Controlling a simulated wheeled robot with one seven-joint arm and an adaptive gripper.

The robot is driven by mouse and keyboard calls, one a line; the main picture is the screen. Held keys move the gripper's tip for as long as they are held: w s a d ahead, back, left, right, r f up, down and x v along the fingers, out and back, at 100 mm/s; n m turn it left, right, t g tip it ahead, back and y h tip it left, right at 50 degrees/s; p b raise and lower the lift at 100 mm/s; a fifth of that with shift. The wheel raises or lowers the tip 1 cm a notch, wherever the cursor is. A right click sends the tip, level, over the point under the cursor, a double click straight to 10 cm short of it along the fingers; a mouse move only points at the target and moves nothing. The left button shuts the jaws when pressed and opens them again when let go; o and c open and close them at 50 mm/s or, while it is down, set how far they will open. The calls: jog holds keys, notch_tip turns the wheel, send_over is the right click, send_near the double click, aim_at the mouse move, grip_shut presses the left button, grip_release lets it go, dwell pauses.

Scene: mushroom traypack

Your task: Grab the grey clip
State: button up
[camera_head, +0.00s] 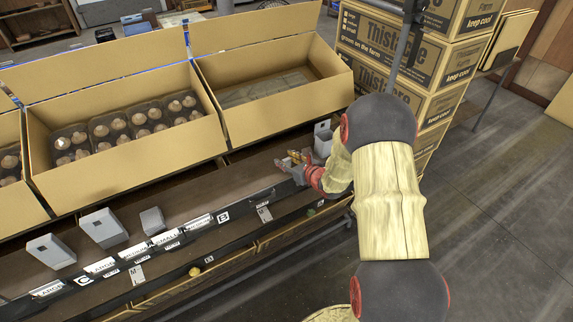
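I cannot single out one grey clip for certain. Several small grey block-like pieces stand on the dark shelf ledge (190,190): one at the far left (51,251), a larger one (104,228) right of it, and a smaller one (152,220). Another grey upright piece (323,139) stands at the right end, just beyond my gripper. My gripper (289,164) is low over the right part of the ledge, close to that piece. A small orange-brown spot shows at its fingers. The fingers are too small and partly hidden to tell whether they hold anything.
Open cardboard boxes stand behind the ledge: one (120,165) with trays of mushrooms, another (275,125) at right. Printed cartons (400,55) are stacked at the right, close to my arm. A label rail (190,232) runs along the front edge. The floor (490,200) at right is clear.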

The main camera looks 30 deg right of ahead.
jog(key=c, duration=0.6)
jog(key=shift+c, duration=0.3)
jog(key=shift+r, duration=0.1)
